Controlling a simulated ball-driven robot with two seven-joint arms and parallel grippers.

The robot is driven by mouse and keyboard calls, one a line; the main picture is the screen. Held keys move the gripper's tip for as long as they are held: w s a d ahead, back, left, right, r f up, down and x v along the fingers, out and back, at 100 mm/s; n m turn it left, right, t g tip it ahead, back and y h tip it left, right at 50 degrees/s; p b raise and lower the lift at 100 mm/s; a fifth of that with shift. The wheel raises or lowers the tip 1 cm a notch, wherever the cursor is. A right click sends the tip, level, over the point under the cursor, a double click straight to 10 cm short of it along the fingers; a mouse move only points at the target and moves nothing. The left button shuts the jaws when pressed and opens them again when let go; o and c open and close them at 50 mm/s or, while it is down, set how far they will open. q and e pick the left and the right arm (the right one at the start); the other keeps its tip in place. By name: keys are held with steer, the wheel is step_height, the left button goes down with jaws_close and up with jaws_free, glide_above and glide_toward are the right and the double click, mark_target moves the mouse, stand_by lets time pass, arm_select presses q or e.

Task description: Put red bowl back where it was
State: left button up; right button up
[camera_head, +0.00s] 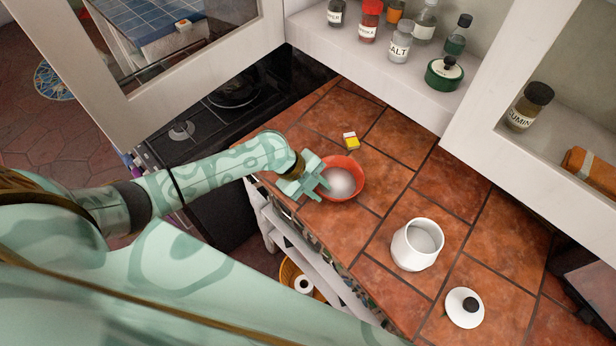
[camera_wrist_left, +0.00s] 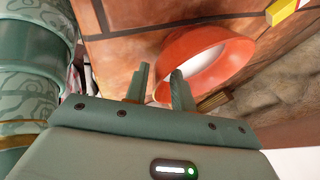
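The red bowl (camera_head: 354,166), pale inside, stands on the tiled counter in the head view. It also shows at the upper middle of the left wrist view (camera_wrist_left: 186,50). My left gripper (camera_head: 318,177) is at the bowl's left side, overlapping its near-left rim. In the left wrist view, the fingers (camera_wrist_left: 160,84) stand apart with a gap between them. Part of the bowl's red edge shows in that gap. Whether the fingers touch the bowl is unclear. My right gripper is not in view.
A yellow-and-white box (camera_head: 351,141) lies just behind the bowl. A white pot (camera_head: 402,247) and its lid (camera_head: 464,307) stand to the right. A shelf (camera_head: 395,75) with jars overhangs the back. A cabinet door (camera_head: 180,75) stands open at upper left.

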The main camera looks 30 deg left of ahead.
arm_select(q)
steer(key=p+v, duration=0.1)
steer(key=v, duration=0.9)
steer(key=shift+r, duration=0.2)
steer(key=shift+s+a, duration=0.1)
steer(key=shift+s, duration=0.05)
